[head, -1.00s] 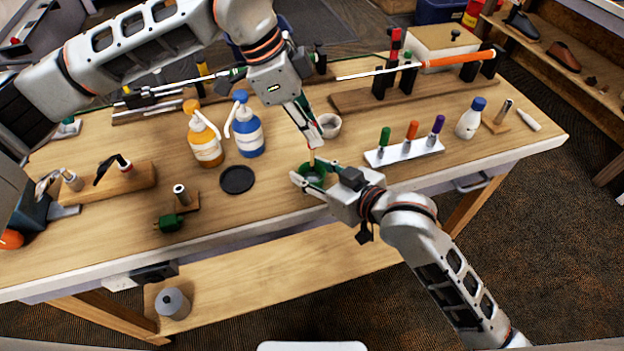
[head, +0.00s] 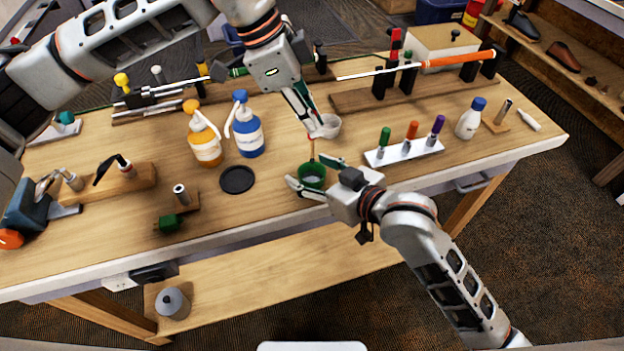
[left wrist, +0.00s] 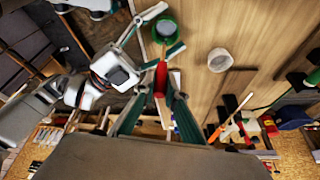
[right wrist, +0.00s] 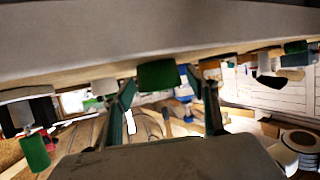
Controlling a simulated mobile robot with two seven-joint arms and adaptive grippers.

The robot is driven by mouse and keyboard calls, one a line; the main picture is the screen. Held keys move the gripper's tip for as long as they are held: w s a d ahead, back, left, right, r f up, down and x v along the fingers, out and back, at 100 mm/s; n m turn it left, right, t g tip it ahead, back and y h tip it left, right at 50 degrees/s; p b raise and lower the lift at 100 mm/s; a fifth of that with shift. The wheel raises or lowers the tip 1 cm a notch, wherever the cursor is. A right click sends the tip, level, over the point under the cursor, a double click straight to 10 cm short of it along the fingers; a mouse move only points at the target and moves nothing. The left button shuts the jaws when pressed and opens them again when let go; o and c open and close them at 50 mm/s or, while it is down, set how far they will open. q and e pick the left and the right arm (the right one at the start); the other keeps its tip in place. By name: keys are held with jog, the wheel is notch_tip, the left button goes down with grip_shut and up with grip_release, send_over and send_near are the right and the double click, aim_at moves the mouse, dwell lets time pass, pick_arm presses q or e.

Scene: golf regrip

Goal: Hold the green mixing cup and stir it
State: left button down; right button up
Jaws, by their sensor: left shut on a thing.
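The green mixing cup (head: 312,177) stands upright near the bench's front edge, with pale content inside. It also shows in the left wrist view (left wrist: 166,28) and the right wrist view (right wrist: 158,75). My right gripper (head: 313,176) is open, its fingers spread on either side of the cup with gaps visible in the right wrist view. My left gripper (head: 318,133) is above and behind the cup, shut on a thin stir stick (head: 312,149) with a red handle (left wrist: 161,78). The stick points down at the cup; I cannot tell whether its tip is inside.
A white cup (head: 327,126) stands just behind the left fingertips. A white rack (head: 404,152) with several coloured tubes is to the right. A black disc (head: 237,180), an orange bottle (head: 205,148) and a blue bottle (head: 248,136) stand left. Bare bench lies between disc and cup.

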jog(key=v, duration=1.2)
